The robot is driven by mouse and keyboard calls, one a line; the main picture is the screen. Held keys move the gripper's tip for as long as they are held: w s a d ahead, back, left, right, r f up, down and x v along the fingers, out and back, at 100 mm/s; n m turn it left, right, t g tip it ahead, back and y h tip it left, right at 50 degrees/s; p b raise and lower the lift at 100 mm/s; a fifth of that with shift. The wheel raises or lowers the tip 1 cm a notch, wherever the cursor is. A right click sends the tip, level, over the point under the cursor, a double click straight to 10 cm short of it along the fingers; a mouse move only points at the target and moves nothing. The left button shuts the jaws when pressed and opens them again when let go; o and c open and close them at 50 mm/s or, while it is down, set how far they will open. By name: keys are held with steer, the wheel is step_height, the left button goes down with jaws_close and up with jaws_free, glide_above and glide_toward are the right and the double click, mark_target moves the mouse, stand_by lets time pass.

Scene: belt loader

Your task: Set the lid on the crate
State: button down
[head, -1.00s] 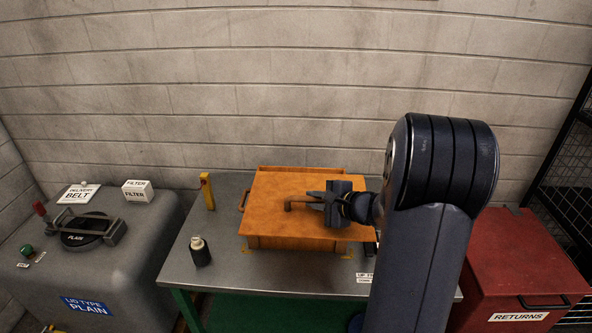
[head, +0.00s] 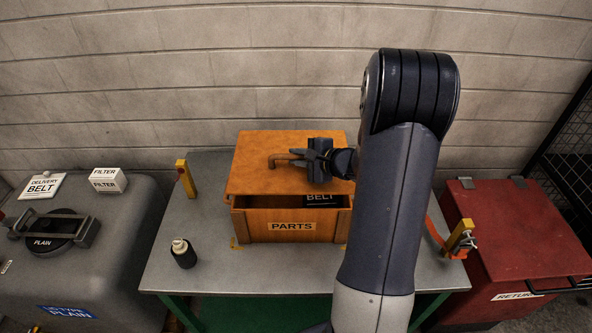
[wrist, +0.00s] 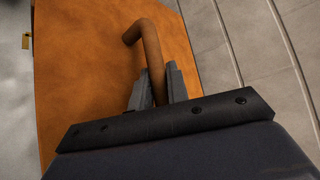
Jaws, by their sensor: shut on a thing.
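The orange wooden lid (head: 250,178) is over the back part of the orange crate (head: 258,218) labelled PARTS, on the grey table. The lid leaves the crate's front open, with a dark item marked BELT (head: 321,199) showing inside. My gripper (head: 303,161) is shut on the lid's bent brown handle (head: 278,160). In the wrist view, the handle (wrist: 150,50) stands between the two fingers, with the lid (wrist: 85,80) beneath. I cannot tell whether the lid touches the crate's rim; its back edge is near the wall.
A small dark bottle (head: 183,254) stands left of the crate. Yellow posts stand at the table's left (head: 186,178) and right (head: 459,238), the right one with an orange strap. A grey belt machine (head: 110,255) is left, a red returns bin (head: 520,240) right.

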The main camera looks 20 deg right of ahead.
mark_target(330, 186)
steer(key=shift+f+p, duration=0.4)
steer(key=shift+f, duration=2.5)
steer(key=c, duration=1.4)
jaws_free()
steer(key=shift+o, duration=0.2)
steer(key=b+v, duration=0.2)
steer(key=v, duration=1)
steer(key=shift+f, duration=0.1)
